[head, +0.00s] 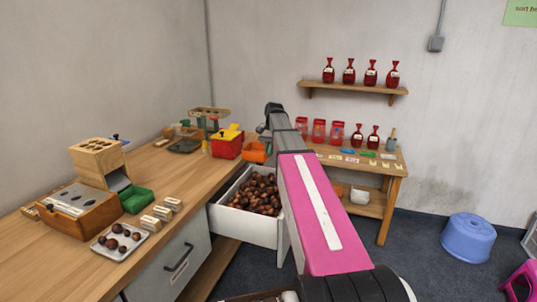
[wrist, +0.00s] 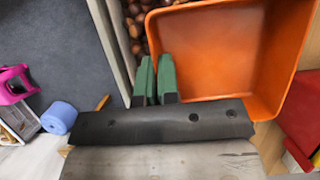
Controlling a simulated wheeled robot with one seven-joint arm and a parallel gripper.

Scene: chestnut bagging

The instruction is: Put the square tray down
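The square tray looks to be the orange, open-topped one (wrist: 235,50), which fills the upper right of the wrist view and looks empty. In the head view the orange tray (head: 256,153) shows small beside my pink and grey arm, near the bench's far end. My gripper (wrist: 157,68) has two green fingers close together, one on each side of the tray's left wall, so it appears shut on that wall. The fingers are hidden behind my arm in the head view. I cannot tell whether the tray's underside touches anything.
An open white drawer (head: 240,228) full of chestnuts (head: 256,194) lies below and nearer than the tray. A red box (head: 227,147) stands close to its left. A chestnut sorter (head: 80,207) and small metal tray (head: 104,252) are on the near bench. Bare wood (head: 170,172) lies between.

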